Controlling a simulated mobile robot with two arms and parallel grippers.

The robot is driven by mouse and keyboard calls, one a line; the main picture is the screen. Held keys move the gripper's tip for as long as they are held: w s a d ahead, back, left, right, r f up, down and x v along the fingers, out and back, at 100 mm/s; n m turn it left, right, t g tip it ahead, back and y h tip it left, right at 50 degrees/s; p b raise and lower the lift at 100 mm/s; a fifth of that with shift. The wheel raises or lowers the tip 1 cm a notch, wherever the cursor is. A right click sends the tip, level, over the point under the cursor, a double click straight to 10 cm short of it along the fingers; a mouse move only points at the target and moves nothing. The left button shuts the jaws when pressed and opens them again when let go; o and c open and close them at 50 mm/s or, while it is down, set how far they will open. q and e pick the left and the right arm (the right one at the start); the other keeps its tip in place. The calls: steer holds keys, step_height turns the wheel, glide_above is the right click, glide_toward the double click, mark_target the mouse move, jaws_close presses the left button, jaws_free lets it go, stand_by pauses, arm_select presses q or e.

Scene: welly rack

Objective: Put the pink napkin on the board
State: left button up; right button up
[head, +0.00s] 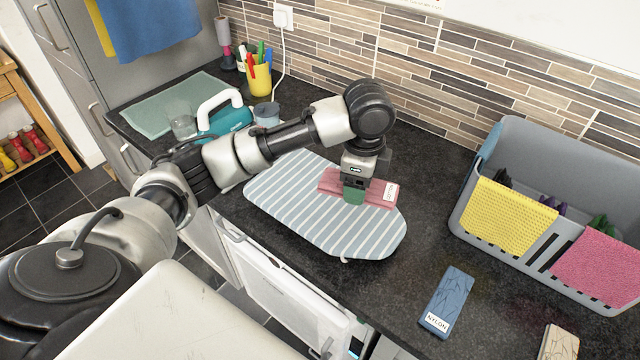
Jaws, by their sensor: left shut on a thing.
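The pink napkin (329,185) is folded into a flat strip with a white label at its right end. It is at the middle of the blue-and-white striped ironing board (290,205), which stands on the dark worktop. My left gripper (354,196) points down over the board and is shut on the napkin, hiding its middle. I cannot tell whether the napkin rests on the board or is just above it. My right gripper is out of view.
A grey crate (510,150) with yellow and pink cloths over its front stands at the right. A blue folded cloth labelled nylon (447,298) and a beige one (558,345) lie in front. A teal-and-white iron (222,118), glass (183,124) and yellow pen cup (259,78) stand behind the board.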

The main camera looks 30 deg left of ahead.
arm_select(q)
steer(key=m, duration=0.1)
steer(key=m+p, duration=0.1)
steer(key=shift+w+a+r+m, duration=0.3)
steer(key=shift+w+r, duration=0.05)
steer(key=shift+w, duration=0.05)
steer(key=shift+w+a+f+m, duration=0.1)
steer(key=shift+w+a+m, duration=0.1)
steer(key=shift+a+m, duration=0.25)
steer(key=p, duration=0.3)
glide_above(314, 191)
step_height(314, 191, down, 7)
steer(key=shift+r, duration=0.1)
step_height(314, 191, down, 3)
steer(key=shift+f+p, duration=0.1)
steer(key=shift+p, duration=0.65)
steer(key=shift+f, duration=0.5)
